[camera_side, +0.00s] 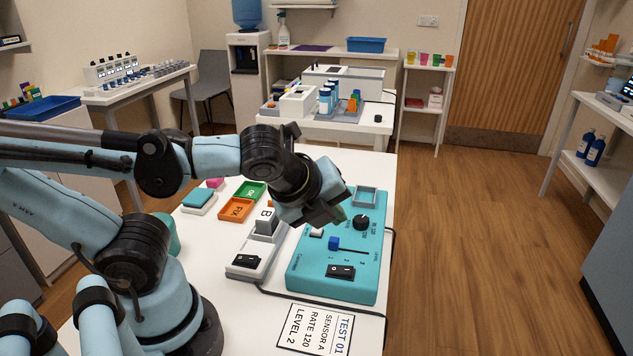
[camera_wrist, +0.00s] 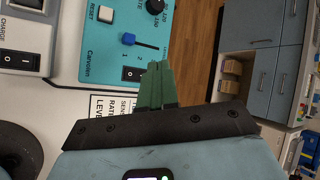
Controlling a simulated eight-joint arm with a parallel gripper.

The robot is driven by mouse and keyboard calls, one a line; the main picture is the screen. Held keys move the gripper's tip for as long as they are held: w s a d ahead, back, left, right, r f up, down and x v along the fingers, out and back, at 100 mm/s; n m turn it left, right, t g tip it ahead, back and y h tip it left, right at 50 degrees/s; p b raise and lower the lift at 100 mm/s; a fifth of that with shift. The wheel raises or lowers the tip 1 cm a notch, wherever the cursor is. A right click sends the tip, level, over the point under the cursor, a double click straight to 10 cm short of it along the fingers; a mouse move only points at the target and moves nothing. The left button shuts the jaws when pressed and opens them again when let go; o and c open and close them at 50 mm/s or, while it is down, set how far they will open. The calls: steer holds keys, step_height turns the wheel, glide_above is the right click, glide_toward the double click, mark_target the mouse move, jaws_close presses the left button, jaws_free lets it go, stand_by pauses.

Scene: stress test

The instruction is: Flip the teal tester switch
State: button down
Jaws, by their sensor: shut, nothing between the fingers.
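The teal tester (camera_side: 311,274) lies on the white table, and its face shows in the wrist view (camera_wrist: 98,58). Its black rocker switch (camera_side: 340,271) is near the front edge; in the wrist view the switch (camera_wrist: 131,74) is partly hidden by my fingers. Which way it is tipped is unclear. A blue slider (camera_side: 333,243) sits near mark 1, with a black knob (camera_side: 362,222) and white button (camera_side: 317,231) behind it. My gripper (camera_side: 338,212) is above the tester's back half; its green fingers (camera_wrist: 159,66) are together and empty.
A white charger (camera_side: 243,262) with its own black rocker stands left of the tester. A printed card (camera_side: 315,331) lies in front, reading TEST 01, SENSOR A, RATE 120, LEVEL 2. Orange (camera_side: 236,209) and green (camera_side: 250,191) trays lie behind left. A dark cable runs around the tester.

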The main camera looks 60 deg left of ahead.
mark_target(337, 271)
steer(key=shift+w+d+f, duration=0.15)
steer(key=shift+f, duration=1.3)
steer(key=shift+w+d+f, duration=0.15)
steer(key=shift+f, duration=1.25)
steer(key=shift+w+d+f, duration=0.15)
steer(key=shift+f, duration=1.3)
steer(key=shift+f, duration=0.1)
steer(key=shift+f, duration=0.35)
steer(key=shift+f, duration=0.15)
steer(key=shift+r, duration=0.55)
steer(key=shift+s+a+r, duration=0.15)
steer(key=shift+r, duration=1.1)
steer(key=shift+s+a+r, duration=0.1)
steer(key=shift+a+r, duration=0.05)
steer(key=shift+r, duration=1.1)
